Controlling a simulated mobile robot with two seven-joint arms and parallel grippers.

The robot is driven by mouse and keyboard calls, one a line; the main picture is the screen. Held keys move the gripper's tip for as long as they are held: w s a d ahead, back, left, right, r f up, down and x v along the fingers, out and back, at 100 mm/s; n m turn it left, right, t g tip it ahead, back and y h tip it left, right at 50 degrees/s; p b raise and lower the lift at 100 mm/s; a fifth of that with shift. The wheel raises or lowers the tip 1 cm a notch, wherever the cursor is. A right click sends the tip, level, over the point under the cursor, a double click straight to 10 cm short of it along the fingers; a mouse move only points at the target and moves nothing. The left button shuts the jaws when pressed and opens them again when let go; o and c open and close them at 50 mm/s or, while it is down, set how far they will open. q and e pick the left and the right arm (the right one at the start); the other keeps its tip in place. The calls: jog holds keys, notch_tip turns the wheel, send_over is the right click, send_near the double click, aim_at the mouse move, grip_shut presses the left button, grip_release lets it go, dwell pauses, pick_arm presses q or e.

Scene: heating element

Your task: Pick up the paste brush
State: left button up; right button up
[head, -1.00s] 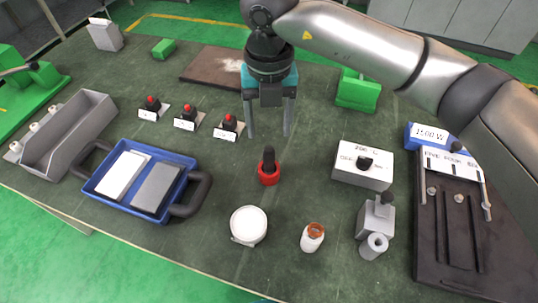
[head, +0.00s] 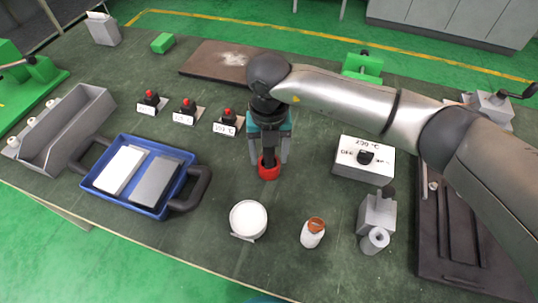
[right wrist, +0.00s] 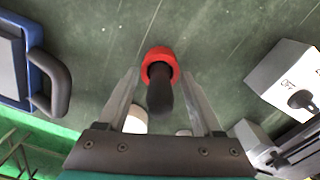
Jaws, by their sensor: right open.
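The paste brush (right wrist: 160,93) has a dark upright handle and stands in a red round holder (head: 268,171) in the middle of the table. The red holder also shows in the right wrist view (right wrist: 158,56). My right gripper (head: 268,160) is directly above it, pointing down. Its two fingers stand apart on either side of the handle, with a gap on both sides in the right wrist view (right wrist: 160,88). The gripper is open and does not hold the brush. In the head view the gripper hides part of the handle. My left gripper is not in view.
A blue tray (head: 118,203) with two blocks lies left. A white round container (head: 248,219) and a small bottle (head: 313,233) stand in front. A white switch box (head: 363,160) is right. Several red-button switches (head: 188,108) stand behind left.

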jog(key=shift+c, duration=0.3)
grip_shut()
dwell(0.3)
